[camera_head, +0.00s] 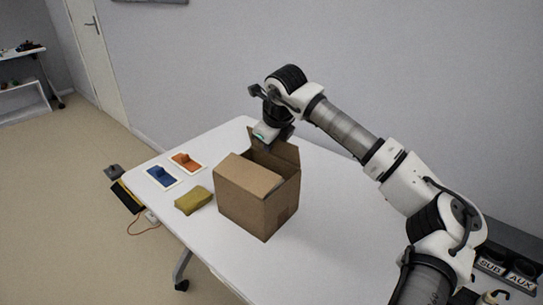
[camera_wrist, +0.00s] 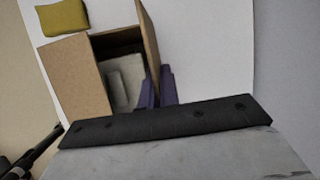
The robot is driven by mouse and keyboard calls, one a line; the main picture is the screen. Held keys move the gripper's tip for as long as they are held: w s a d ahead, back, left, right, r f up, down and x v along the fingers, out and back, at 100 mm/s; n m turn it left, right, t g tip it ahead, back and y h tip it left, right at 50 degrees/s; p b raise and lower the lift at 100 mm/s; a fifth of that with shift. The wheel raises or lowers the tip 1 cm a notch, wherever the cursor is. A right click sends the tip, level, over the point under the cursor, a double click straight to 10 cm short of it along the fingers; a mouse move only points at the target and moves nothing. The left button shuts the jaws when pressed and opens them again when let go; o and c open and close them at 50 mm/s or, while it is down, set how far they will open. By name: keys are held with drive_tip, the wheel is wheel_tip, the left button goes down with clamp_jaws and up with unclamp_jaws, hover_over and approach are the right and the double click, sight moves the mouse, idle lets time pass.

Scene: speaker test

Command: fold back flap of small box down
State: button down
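The small brown cardboard box (camera_head: 243,211) stands open on the white table. Its near top flap (camera_head: 247,174) lies folded over part of the opening. Its back flap (camera_head: 283,151) stands up at the far side. In the wrist view the box shows its folded flap (camera_wrist: 76,77), and the back flap (camera_wrist: 149,38) appears nearly edge-on. My gripper (camera_head: 268,146) is at the back flap's upper edge. Its purple fingers (camera_wrist: 158,90) are close together by the flap's end; whether they touch or clamp it I cannot tell.
A pale grey thing (camera_wrist: 122,88) lies inside the box. A yellow-green block (camera_head: 194,200), a blue item on a white card (camera_head: 161,177) and an orange one (camera_head: 186,162) lie left of the box.

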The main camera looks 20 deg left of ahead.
drive_tip(key=t+b, duration=0.1)
drive_tip(key=b, duration=0.2)
drive_tip(key=s+f+t+b, duration=0.1)
drive_tip(key=b, duration=0.2)
drive_tip(key=n+t+h+b, duration=0.1)
drive_tip(key=t+b, duration=0.1)
drive_tip(key=b, duration=0.1)
drive_tip(key=shift+s+a+f+b, duration=0.25)
drive_tip(key=shift+f+b, duration=0.05)
drive_tip(key=shift+s+t+b, duration=0.15)
drive_tip(key=shift+t+b, duration=0.45)
drive_tip(key=shift+b, duration=0.65)
drive_tip(key=shift+a+r+b, duration=0.1)
drive_tip(key=shift+r+b, duration=0.1)
drive_tip(key=shift+b, duration=0.25)
drive_tip(key=c, duration=1.6)
unclamp_jaws()
drive_tip(key=shift+c, duration=0.2)
drive_tip(key=shift+s+r, duration=0.1)
drive_tip(key=v, duration=1.3)
drive_tip(key=shift+s, duration=0.4)
